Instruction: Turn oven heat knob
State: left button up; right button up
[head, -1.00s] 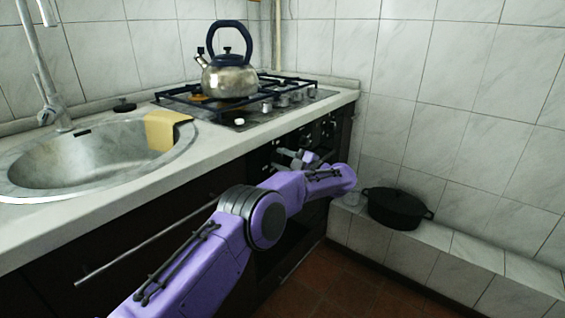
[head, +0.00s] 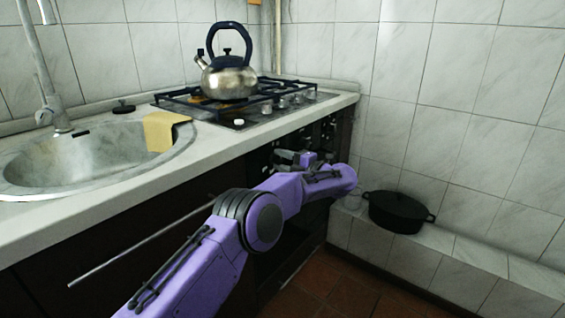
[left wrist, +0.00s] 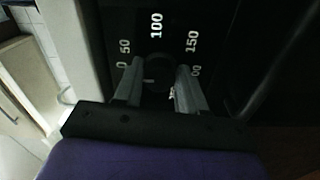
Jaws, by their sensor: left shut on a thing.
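The oven front (head: 262,160) is a dark panel below the counter, with a row of small knobs along its top. In the left wrist view a round dark heat knob (left wrist: 157,72) with a light pointer mark sits among white numbers 50, 100 and 150. My left gripper (left wrist: 158,84) has its two grey fingers on either side of this knob and is shut on it. In the head view my left gripper (head: 283,156) is at the oven panel, and my purple forearm hides much of the oven door. My right gripper is in neither view.
A steel kettle (head: 229,78) stands on the gas hob (head: 272,97). A sink (head: 75,160) with a yellow cloth (head: 160,130) on its rim is at the left. A black pot (head: 398,212) stands on the tiled ledge (head: 440,245) at the right.

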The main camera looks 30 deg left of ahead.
pick_arm(q)
jog(key=o, duration=1)
jog(key=d, duration=0.3)
jog(key=d+p, duration=0.1)
jog(key=d, duration=0.6)
jog(key=shift+s+d, duration=0.25)
jog(key=shift+s, duration=0.15)
